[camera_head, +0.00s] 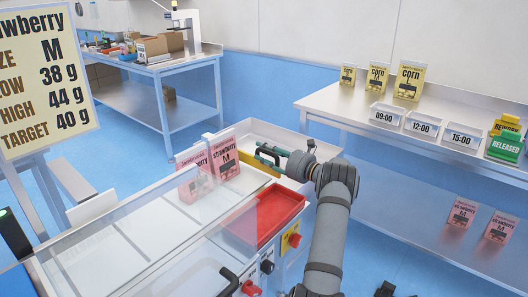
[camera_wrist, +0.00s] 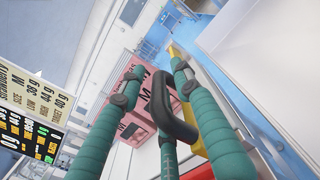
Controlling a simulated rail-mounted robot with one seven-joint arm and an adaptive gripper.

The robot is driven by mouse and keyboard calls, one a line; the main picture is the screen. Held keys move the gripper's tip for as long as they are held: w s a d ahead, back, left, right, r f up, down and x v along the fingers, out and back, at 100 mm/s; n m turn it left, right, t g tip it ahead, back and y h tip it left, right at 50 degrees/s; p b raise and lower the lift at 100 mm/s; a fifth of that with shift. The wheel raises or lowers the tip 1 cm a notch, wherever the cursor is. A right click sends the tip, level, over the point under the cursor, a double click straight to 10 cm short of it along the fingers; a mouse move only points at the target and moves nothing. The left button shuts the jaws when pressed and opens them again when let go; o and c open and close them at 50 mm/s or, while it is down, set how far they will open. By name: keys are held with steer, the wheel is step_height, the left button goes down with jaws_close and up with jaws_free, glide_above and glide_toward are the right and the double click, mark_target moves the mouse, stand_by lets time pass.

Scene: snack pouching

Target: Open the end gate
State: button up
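A yellow panel (camera_head: 246,164), which looks like the end gate, stands at the far end of the conveyor, partly hidden behind pink strawberry pouches (camera_head: 226,168). A black handle (camera_wrist: 178,128) shows in the wrist view, in front of a yellow strip. My gripper (camera_head: 264,153) is at the far end of the conveyor, beside the yellow panel. In the wrist view, the green fingers of my gripper (camera_wrist: 152,75) are spread apart with the handle between them. I cannot tell whether any finger touches the handle.
A red tray (camera_head: 265,216) sits near the conveyor's end, beside my arm. A clear cover (camera_head: 150,235) lies over the near conveyor. A bench (camera_head: 330,98) on the right holds corn pouches and time-labelled bins. A metal bin (camera_head: 262,134) lies just beyond my gripper.

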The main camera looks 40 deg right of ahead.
steer(key=shift+w, duration=0.1)
steer(key=shift+c, duration=1)
steer(key=shift+r, duration=0.2)
jaws_close()
steer(key=shift+a, duration=0.1)
